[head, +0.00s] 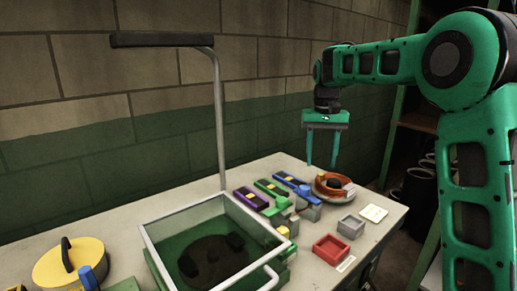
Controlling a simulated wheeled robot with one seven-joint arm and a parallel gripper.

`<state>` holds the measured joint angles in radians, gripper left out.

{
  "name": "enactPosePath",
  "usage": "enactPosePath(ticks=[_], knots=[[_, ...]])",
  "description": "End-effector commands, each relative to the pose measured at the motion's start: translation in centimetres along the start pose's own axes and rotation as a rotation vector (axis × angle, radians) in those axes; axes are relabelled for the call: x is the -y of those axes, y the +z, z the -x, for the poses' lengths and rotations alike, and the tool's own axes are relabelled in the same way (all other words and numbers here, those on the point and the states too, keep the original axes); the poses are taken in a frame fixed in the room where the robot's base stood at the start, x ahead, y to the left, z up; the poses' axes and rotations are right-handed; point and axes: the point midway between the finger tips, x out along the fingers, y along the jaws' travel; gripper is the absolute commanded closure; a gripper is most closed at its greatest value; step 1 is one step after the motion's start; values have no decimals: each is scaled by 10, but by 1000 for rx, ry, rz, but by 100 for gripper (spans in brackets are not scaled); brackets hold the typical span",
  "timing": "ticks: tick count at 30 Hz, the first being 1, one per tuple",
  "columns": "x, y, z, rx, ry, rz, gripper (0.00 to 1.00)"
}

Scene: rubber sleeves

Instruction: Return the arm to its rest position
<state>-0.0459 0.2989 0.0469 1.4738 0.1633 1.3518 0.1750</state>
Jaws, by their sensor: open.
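My gripper (322,150) hangs from my green arm above the right part of the table (185,197). Its two thin green fingers point down and stand apart, with nothing between them. It is open and empty. Behind and below the fingertips is a round orange thing (322,190) with a dark middle. A clear gap seems to lie between the fingers and the objects on the table.
A clear-walled bin (172,224) with a metal frame fills the middle front, and a tall post (220,120) rises behind it. Purple (250,199), green and blue tools lie to its right. A red tray (331,249) and a grey tray (351,226) stand near the right edge. A yellow disc (85,255) lies at left.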

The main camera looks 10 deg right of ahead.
Motion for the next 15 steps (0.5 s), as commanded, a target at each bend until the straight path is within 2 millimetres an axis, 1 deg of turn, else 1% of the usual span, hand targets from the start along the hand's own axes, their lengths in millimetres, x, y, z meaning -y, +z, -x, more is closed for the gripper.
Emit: enactPosePath(ticks=[1, 3, 5, 6, 8, 9, 11, 12, 14, 15], knots=[[-19, 12, 2, -3, 7, -18, 52], [-44, 31, 3, -5, 16, -40, 52], [-65, 48, 2, -6, 22, -58, 52], [-78, 59, 1, -5, 26, -71, 52], [-98, 77, -1, -7, 30, -91, 52], [-110, 90, -3, -5, 33, -103, 52], [-129, 110, -7, -5, 36, -122, 52], [-140, 124, -10, -3, 37, -135, 52], [-156, 145, -16, -3, 37, -154, 52], [-166, 160, -20, -2, 37, -166, 52]])
